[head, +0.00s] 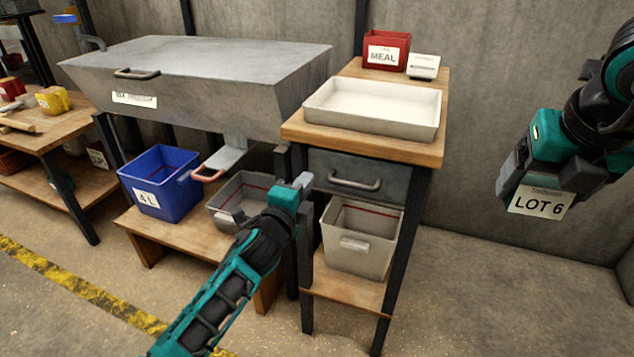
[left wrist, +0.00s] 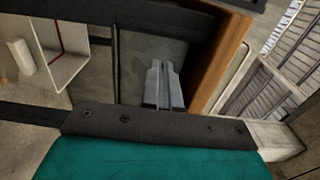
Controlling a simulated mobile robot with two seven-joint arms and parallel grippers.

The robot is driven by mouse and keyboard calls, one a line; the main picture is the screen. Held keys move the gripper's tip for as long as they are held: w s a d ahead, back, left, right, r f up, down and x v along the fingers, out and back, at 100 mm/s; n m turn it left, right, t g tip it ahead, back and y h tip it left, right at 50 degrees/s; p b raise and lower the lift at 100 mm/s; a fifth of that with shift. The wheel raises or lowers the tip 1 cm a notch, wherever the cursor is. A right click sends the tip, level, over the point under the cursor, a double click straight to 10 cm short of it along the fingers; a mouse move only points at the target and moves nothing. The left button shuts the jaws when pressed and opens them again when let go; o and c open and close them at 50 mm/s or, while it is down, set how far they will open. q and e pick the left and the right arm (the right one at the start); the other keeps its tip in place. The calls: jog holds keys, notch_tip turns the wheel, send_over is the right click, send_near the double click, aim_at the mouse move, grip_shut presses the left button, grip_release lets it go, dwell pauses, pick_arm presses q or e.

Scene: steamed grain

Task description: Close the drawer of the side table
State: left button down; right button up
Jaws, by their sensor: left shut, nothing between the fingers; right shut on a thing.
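The side table (head: 428,150) has a wooden top and dark legs. Its grey drawer (head: 385,170) sits under the top, with a metal handle (head: 355,184) on the front. The drawer front looks roughly flush with the frame; I cannot tell whether a small gap is left. My left gripper (head: 303,182) is shut and empty, by the table's left front leg, left of the handle. In the left wrist view its fingers (left wrist: 165,82) overlap a grey panel beside the wooden top; contact is unclear. My right gripper (head: 518,190) is shut on a LOT 6 card (head: 540,203), right of the table.
A white tray (head: 318,116), a red MEAL box (head: 400,42) and a small white sign (head: 424,66) stand on the table. A pale bin (head: 372,262) sits on its lower shelf. Left are a large metal chest (head: 200,80), a blue bin (head: 165,190) and a grey bin (head: 228,198).

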aim_at(523, 180)
jog(key=shift+w+r+p, duration=0.2)
jog(key=shift+r+p, duration=0.6)
jog(key=shift+r, duration=0.3)
pick_arm(q)
jog(key=v, duration=0.9)
pick_arm(e)
jog(key=shift+a, duration=0.1)
